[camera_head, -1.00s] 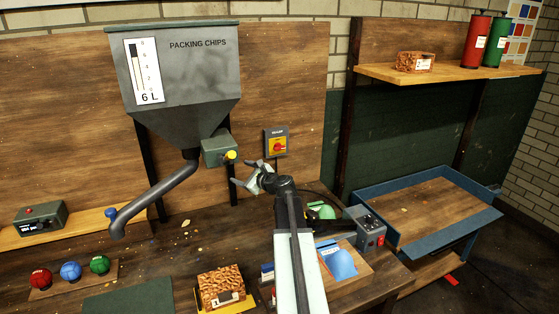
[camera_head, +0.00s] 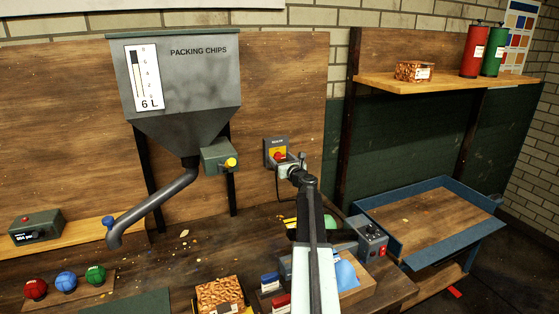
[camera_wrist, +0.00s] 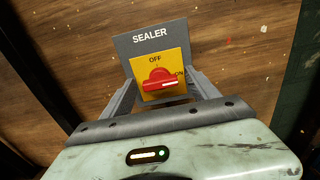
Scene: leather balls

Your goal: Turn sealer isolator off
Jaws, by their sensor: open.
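The sealer isolator (camera_head: 270,146) is a grey box with a yellow plate and a red rotary knob on the wooden back panel. In the wrist view the isolator (camera_wrist: 150,42) is labelled SEALER, with OFF at the top and ON at the right. Its red knob (camera_wrist: 159,79) has its white-marked handle pointing right, toward ON. My gripper (camera_head: 291,162) is in front of the isolator and hides part of it. In the wrist view my gripper (camera_wrist: 163,93) is open, with one finger on each side of the knob. Contact with the knob cannot be told.
A packing chips hopper (camera_head: 185,85) with a grey box and yellow button (camera_head: 231,162) stands to the left. Below are a grey control box (camera_head: 370,237) and a chip-patterned box (camera_head: 220,293). A blue-edged table (camera_head: 430,212) stands at right.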

